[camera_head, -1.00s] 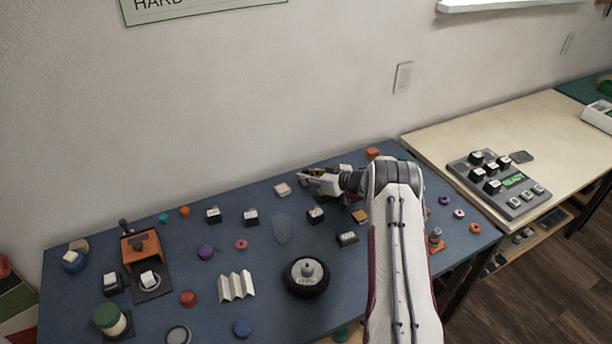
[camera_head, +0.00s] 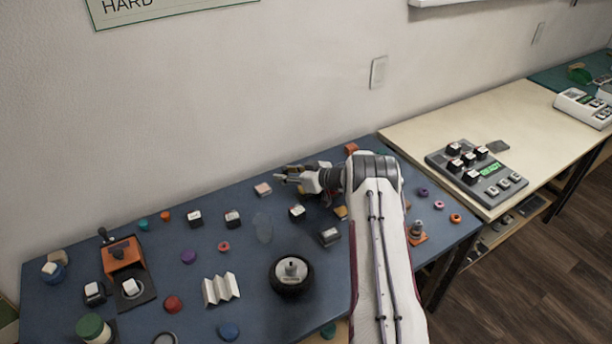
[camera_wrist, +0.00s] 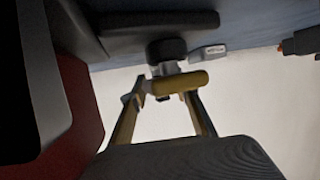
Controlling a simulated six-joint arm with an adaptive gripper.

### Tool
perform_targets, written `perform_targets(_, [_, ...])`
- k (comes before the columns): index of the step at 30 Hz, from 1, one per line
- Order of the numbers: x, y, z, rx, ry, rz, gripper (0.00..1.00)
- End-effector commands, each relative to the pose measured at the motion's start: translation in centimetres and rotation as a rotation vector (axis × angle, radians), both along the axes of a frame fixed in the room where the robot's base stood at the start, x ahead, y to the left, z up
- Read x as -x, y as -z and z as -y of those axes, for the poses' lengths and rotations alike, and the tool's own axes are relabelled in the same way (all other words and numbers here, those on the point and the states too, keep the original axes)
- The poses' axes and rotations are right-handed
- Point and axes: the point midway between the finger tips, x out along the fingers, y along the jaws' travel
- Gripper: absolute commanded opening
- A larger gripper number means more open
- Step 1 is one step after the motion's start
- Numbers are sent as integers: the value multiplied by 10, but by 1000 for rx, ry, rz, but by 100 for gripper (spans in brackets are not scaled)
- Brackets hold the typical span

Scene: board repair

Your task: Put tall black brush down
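My gripper (camera_head: 284,178) is above the back of the blue table in the head view, just right of a pink block (camera_head: 263,190). In the wrist view, two yellowish finger bars of my gripper (camera_wrist: 168,88) reach toward a short yellow cylinder (camera_wrist: 181,83). A black rounded piece on a grey stem (camera_wrist: 165,50) is close beyond it. I cannot tell whether these are gripper parts or a held object. No tall black brush can be clearly made out, and the fingers' closure is unclear.
The blue table (camera_head: 205,265) holds several small keycaps and coloured knobs. A black wheel (camera_head: 291,275), a white folded piece (camera_head: 221,290) and an orange box (camera_head: 122,252) are in front. A keypad (camera_head: 476,172) is on the pale table at right. The wall is close behind.

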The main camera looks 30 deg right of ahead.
Motion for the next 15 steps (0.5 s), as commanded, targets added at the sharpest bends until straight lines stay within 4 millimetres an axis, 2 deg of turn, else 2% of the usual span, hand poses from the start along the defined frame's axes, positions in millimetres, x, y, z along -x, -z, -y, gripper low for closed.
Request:
perform_targets(1, [4, 5, -2, -7, 0, -16, 30])
perform_targets(15, [41, -19, 16, -5, 0, -5, 30])
